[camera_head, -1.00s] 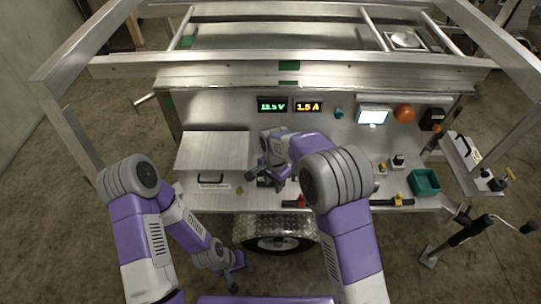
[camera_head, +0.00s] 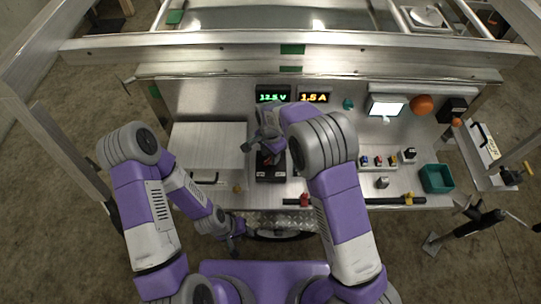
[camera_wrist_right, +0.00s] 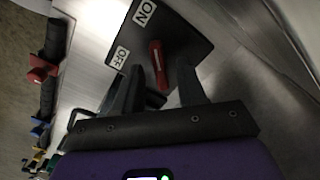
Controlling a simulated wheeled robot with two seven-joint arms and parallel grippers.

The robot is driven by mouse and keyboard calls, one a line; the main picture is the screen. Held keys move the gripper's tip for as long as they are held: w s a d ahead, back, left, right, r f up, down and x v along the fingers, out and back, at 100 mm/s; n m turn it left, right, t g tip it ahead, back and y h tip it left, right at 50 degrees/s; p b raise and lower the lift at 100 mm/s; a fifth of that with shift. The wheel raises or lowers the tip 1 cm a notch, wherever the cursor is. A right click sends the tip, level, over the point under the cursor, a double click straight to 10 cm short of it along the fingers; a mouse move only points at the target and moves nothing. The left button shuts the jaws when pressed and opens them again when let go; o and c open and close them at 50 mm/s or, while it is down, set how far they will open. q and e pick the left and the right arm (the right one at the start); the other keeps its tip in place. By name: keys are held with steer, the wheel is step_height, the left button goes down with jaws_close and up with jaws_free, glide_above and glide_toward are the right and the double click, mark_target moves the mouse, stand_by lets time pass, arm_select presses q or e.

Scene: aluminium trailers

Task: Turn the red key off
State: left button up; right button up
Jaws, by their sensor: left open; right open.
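The red key (camera_wrist_right: 157,62) stands on a dark plate (camera_wrist_right: 185,40) with white ON and OFF labels, seen in the right wrist view. My right gripper (camera_wrist_right: 160,76) is open, with one finger on each side of the key; I cannot tell whether either finger touches it. In the head view, my right gripper (camera_head: 268,146) is above the black switch box (camera_head: 271,170) on the trailer's bench and partly hides it. My left gripper (camera_head: 236,236) is open and empty, low in front of the bench.
A voltage display (camera_head: 272,97) and a current display (camera_head: 314,98) are lit on the back panel. A metal box with a handle (camera_head: 207,150) stands left of the switch. A green bin (camera_head: 437,179) and small coloured parts (camera_head: 377,161) are to the right.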

steer(key=shift+f, duration=0.45)
steer(key=shift+c, duration=0.4)
jaws_close()
